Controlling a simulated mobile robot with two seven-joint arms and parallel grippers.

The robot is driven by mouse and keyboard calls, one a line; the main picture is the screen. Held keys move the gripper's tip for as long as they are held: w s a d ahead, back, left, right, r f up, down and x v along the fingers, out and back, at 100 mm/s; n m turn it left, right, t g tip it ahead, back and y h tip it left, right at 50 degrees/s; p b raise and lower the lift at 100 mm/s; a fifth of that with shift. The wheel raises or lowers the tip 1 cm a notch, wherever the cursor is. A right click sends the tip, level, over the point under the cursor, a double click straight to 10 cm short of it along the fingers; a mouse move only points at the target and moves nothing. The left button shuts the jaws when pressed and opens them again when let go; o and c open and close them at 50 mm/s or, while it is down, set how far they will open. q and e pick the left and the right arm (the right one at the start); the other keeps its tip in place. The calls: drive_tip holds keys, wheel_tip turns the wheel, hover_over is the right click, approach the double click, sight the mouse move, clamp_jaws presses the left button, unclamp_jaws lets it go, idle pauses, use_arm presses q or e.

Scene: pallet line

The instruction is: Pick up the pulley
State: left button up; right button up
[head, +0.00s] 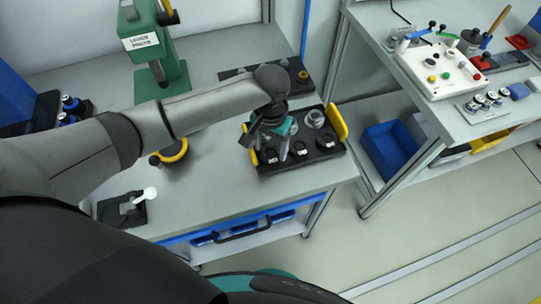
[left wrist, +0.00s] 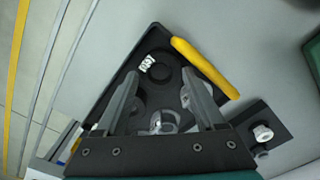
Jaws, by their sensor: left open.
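A black tray (head: 272,168) with a yellow handle at each end stands on the grey bench in the head view. Several black round parts with white labels lie along its front, one of them (head: 325,142) at the right. A silver round part (head: 314,118) sits at the back right. I cannot tell for sure which part is the pulley. My left gripper (head: 273,152) is low over the tray's left part, fingers downward. In the left wrist view its fingers (left wrist: 162,98) are apart, with a silver part (left wrist: 160,123) showing between them; contact cannot be told. A black labelled part (left wrist: 152,68) lies beyond the fingertips.
A green press (head: 155,55) stands at the back left. A black plate with a white-knobbed lever (head: 128,208) lies at the bench's front left. Another black fixture plate (head: 300,75) is behind the tray. A second bench (head: 450,115) with parts stands right, beyond a floor gap.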

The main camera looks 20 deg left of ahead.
use_arm(q)
drive_tip(key=shift+f, duration=0.95)
drive_tip(key=shift+c, duration=0.2)
drive_tip(key=c, duration=1.1)
drive_tip(key=shift+r, duration=0.2)
